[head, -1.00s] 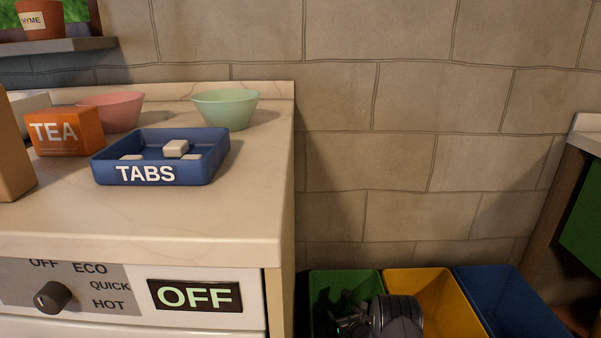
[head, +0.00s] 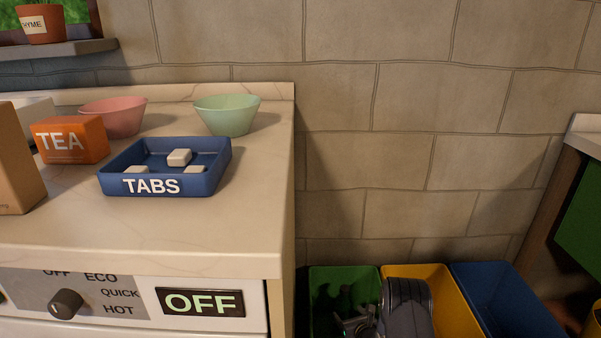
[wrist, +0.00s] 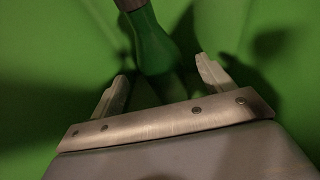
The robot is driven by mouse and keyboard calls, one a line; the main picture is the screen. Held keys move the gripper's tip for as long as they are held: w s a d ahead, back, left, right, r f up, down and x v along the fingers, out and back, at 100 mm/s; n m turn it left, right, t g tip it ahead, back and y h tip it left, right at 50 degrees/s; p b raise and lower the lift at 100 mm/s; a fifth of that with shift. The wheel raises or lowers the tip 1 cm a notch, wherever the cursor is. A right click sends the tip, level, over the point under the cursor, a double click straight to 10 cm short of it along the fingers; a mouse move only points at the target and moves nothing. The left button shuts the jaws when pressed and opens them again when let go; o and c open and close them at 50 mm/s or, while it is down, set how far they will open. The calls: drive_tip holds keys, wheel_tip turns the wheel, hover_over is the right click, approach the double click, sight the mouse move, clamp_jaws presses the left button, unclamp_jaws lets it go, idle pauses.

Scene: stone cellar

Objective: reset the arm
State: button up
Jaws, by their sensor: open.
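My gripper (head: 358,326) shows at the bottom of the head view, in front of the bins and over the green bin (head: 345,275). In the wrist view my gripper (wrist: 161,67) has its two fingers spread apart, with nothing clamped between them. A green bottle (wrist: 155,45) with a dark neck lies just beyond the fingertips, against green bin walls. I cannot tell whether the fingers touch it.
A yellow bin (head: 445,290) and a blue bin (head: 505,300) stand right of the green one. The counter (head: 150,240) at left bears a blue TABS tray (head: 215,178), an orange TEA box (head: 75,140), and pink (head: 115,118) and green (head: 228,115) bowls. A stone wall stands behind.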

drive_tip(key=w+f, duration=0.1)
drive_tip(key=w+a+f+b, duration=0.1)
drive_tip(key=w+f, duration=0.1)
drive_tip(key=w+f+b, duration=0.1)
drive_tip(key=w, duration=0.1)
drive_tip(key=shift+w+a+f, duration=0.1)
drive_tip(key=shift+a+f, duration=0.05)
drive_tip(key=shift+a, duration=0.2)
wheel_tip(320, 180, up, 12)
drive_tip(key=p, duration=0.4)
drive_tip(key=shift+r+p, duration=0.25)
drive_tip(key=shift+p, duration=0.15)
drive_tip(key=s+r+p, duration=0.3)
drive_tip(key=r+p, duration=0.5)
drive_tip(key=r, duration=0.5)
drive_tip(key=s+r+p, duration=0.2)
drive_tip(key=r+p, duration=0.6)
drive_tip(key=r, duration=0.4)
wheel_tip(320, 180, up, 22)
drive_tip(key=p, duration=1.4)
hover_over(345, 288)
drive_tip(key=s, duration=1.3)
drive_tip(key=shift+s+d+r+p, duration=0.15)
drive_tip(key=shift+s+r+p, duration=0.1)
drive_tip(key=shift+r, duration=0.15)
drive_tip(key=shift+s+d+r+p, duration=0.15)
drive_tip(key=shift+r+p, duration=0.05)
drive_tip(key=shift+r, duration=0.15)
